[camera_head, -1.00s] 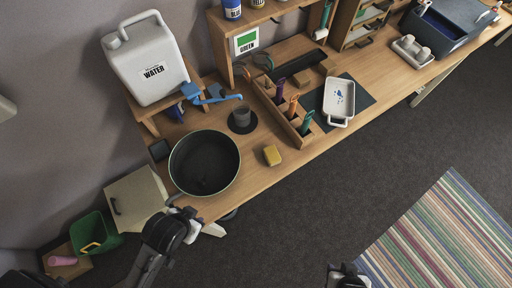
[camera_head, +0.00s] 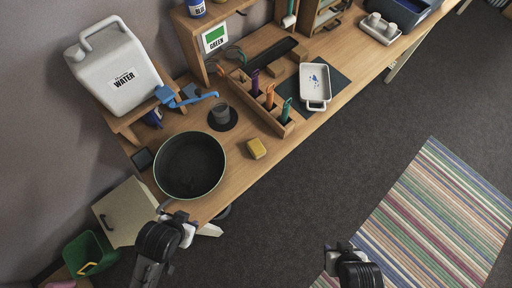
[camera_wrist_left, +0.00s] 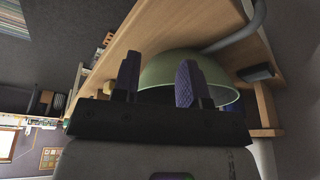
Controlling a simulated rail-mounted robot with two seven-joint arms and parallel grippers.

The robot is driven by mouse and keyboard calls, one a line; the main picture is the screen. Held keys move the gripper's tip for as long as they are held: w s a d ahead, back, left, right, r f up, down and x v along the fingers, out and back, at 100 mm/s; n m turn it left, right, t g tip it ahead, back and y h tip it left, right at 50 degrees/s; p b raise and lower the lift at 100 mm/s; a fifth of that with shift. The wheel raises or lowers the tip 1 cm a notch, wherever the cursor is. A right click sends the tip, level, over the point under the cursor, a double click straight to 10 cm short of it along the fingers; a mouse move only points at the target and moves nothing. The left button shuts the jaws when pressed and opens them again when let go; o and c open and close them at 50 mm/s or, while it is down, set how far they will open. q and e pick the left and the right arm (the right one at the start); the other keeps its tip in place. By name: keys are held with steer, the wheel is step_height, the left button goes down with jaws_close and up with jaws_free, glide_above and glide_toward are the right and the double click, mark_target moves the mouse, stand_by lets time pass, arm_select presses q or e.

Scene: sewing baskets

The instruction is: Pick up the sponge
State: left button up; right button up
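The yellow sponge (camera_head: 256,148) lies on the wooden table near its front edge, right of the large dark bowl (camera_head: 190,165). My left gripper (camera_head: 172,212) is at the table's front edge, just below the bowl and left of the sponge. In the left wrist view its two purple-padded fingers (camera_wrist_left: 158,80) stand apart with nothing between them; the green bowl (camera_wrist_left: 190,72) is beyond them. My right gripper (camera_head: 340,250) is over the floor, right of and below the sponge; its fingers are too small to judge. The sponge is not visible in the left wrist view.
A wooden holder (camera_head: 262,104) with coloured handles and a white tray (camera_head: 315,84) stand to the right. A white water container (camera_head: 115,70) is at back left.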

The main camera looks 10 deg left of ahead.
arm_select(q)
steer(key=o, duration=0.7)
steer(key=shift+o, duration=0.4)
steer(key=shift+d, duration=0.1)
